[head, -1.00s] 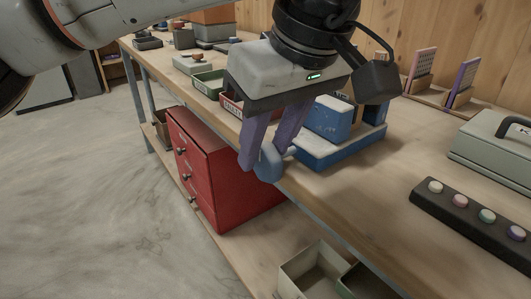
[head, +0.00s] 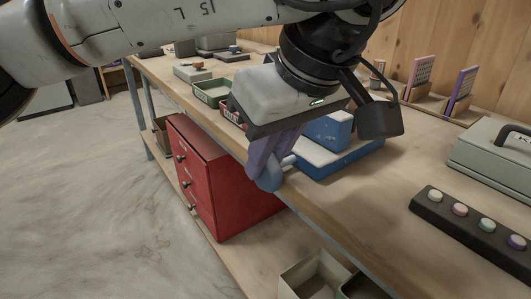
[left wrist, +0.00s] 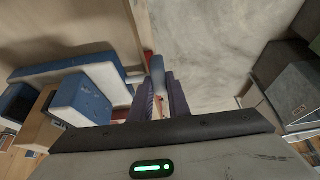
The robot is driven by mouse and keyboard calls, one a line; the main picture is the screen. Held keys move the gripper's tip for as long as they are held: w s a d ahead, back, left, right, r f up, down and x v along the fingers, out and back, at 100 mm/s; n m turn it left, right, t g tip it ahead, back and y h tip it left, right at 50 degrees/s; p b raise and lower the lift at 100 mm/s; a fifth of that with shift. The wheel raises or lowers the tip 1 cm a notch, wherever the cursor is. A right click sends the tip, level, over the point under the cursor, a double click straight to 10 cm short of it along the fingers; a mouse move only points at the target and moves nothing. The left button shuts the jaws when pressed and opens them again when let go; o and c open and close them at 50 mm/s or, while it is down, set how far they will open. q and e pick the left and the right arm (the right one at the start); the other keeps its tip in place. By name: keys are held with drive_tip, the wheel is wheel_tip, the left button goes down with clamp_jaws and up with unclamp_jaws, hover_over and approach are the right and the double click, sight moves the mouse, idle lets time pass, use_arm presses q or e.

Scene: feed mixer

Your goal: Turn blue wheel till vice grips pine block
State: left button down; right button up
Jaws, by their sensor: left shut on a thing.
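The blue vice (head: 345,163) stands on the bench by its front edge, and its blue jaw (head: 328,130) shows past my gripper. The blue wheel (head: 268,180) is on the vice's front end, over the bench edge. My left gripper (head: 270,160) is shut on the wheel with its purple fingers. In the left wrist view the wheel (left wrist: 157,66) is seen edge-on between the fingertips. There, the pine block (left wrist: 38,128) appears between the two blue jaws; whether it touches both is unclear. My gripper hides it in the head view. My right gripper is out of view.
A red drawer cabinet (head: 215,180) stands under the bench. Green (head: 210,90) and red trays lie beyond the gripper. A black button panel (head: 470,225) and a grey-green case (head: 492,155) are on the right. The bench between vice and panel is clear.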

use_arm(q)
drive_tip(key=shift+s+d+t+y, duration=0.15)
drive_tip(key=shift+s+t+y, duration=0.05)
drive_tip(key=shift+t+y, duration=0.6)
drive_tip(key=t, duration=0.1)
drive_tip(key=t+y, duration=0.1)
drive_tip(key=shift+s+d+f+t+y, duration=0.1)
drive_tip(key=shift+s+d+t+y, duration=0.1)
drive_tip(key=shift+t+y, duration=0.15)
drive_tip(key=shift+t, duration=0.25)
drive_tip(key=shift+y, duration=0.25)
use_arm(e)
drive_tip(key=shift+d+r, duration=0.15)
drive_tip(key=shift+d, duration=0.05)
use_arm(q)
drive_tip(key=c, duration=1.7)
unclamp_jaws()
drive_tip(key=shift+c, duration=0.2)
drive_tip(key=shift+o, duration=0.3)
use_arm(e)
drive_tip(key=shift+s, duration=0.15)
use_arm(q)
drive_tip(key=shift+f, duration=0.1)
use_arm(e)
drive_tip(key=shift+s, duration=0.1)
